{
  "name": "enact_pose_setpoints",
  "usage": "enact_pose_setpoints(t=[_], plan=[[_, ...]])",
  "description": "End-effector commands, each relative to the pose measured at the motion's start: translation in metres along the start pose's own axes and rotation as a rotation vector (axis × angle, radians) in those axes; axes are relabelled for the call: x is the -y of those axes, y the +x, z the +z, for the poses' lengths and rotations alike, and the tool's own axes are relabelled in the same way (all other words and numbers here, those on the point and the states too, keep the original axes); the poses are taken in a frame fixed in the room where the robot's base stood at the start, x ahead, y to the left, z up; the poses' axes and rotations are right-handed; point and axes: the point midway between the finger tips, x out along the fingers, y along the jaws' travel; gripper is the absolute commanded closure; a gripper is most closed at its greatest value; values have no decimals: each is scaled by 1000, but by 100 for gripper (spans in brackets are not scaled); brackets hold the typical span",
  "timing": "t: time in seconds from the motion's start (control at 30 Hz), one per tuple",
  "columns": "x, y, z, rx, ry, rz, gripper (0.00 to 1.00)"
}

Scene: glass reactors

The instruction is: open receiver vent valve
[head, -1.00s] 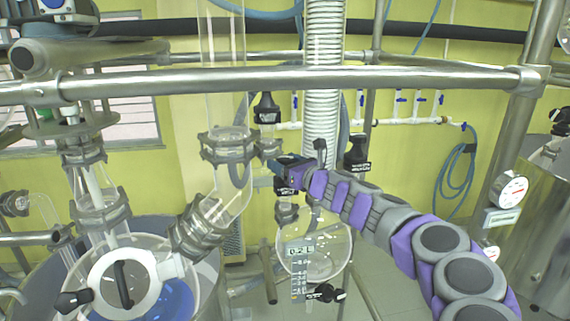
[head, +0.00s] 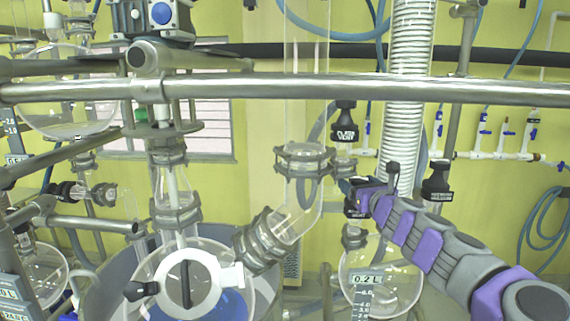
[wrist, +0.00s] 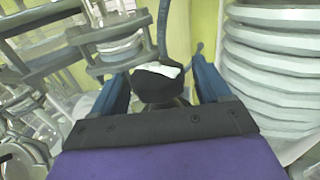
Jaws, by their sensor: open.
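My gripper (head: 360,190) is at the end of my purple and grey arm, right of centre in the head view, above the round glass receiver (head: 392,285) marked 0.2 L. A black valve knob (head: 352,211) with a small unreadable label shows at the gripper, partly hidden by it. In the wrist view my gripper (wrist: 160,82) is open, with its two blue fingers either side of a black knob (wrist: 158,88) with a white top patch. I cannot tell whether the fingers touch it. Which knob is the receiver vent cannot be read.
A black knob labelled plate vent (head: 345,125) stands above left of my gripper, and another black knob (head: 436,180) to its right. A white corrugated hose (head: 405,120) rises behind. A long horizontal metal rail (head: 270,88) crosses the head view. A glass reactor (head: 185,280) stands at left.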

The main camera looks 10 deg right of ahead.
Motion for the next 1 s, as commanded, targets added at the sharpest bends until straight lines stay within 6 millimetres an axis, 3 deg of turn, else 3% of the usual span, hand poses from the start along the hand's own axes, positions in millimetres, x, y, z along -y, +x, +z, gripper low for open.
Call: enact_pose_setpoints(t=[1.0], plan=[[-1,1,1,-6,1,-569,23]])
